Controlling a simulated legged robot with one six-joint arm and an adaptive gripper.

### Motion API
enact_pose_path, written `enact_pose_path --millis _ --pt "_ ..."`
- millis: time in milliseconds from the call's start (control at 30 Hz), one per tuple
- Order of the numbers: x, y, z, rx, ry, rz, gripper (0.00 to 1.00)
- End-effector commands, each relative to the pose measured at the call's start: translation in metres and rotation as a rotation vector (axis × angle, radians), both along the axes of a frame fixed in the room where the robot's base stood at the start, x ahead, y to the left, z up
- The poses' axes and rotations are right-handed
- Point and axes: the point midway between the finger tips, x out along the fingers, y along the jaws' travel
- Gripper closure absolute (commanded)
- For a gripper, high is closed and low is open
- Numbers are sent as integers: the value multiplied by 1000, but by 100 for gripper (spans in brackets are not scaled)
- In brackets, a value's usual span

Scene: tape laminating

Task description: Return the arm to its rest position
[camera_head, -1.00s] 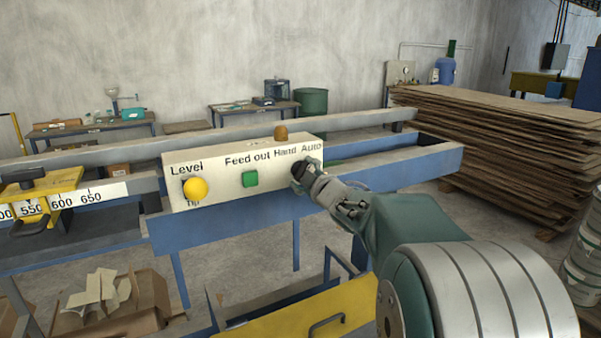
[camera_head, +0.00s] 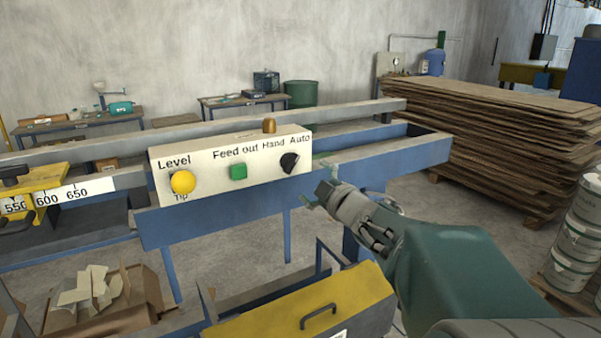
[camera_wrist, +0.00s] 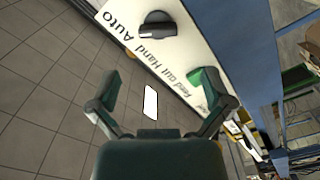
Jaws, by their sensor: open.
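My gripper (camera_head: 322,192) is open and empty, to the right of and a little below the control panel (camera_head: 215,190) in the head view. The black Hand/Auto knob (camera_head: 289,162) is uncovered on the panel's right side. In the wrist view, both fingers of my gripper (camera_wrist: 160,103) are spread apart. The knob (camera_wrist: 157,24) shows beyond them there, clear of the fingers. The panel also has a green Feed out button (camera_head: 238,171) and a yellow Level knob (camera_head: 183,182). My forearm reaches in from the lower right.
A blue machine frame (camera_head: 390,160) runs behind and below the panel. A yellow-lidded box (camera_head: 290,315) with a handle sits below my gripper. Stacked boards (camera_head: 490,140) stand at the right, and white buckets (camera_head: 578,245) at the far right. A cardboard box (camera_head: 140,312) lies at lower left.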

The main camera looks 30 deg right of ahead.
Motion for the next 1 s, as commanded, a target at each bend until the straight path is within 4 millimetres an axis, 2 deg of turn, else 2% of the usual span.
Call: enact_pose_path --millis 100,200,767,867,1000 --pt "-16 -2 0 0 0 -3 0" --pt "-22 -2 -1 0 1 -2 0" --pt "-24 0 0 6 4 -10 0" --pt "-27 4 1 41 20 -65 0" --pt "-40 15 -2 152 83 -207 0"
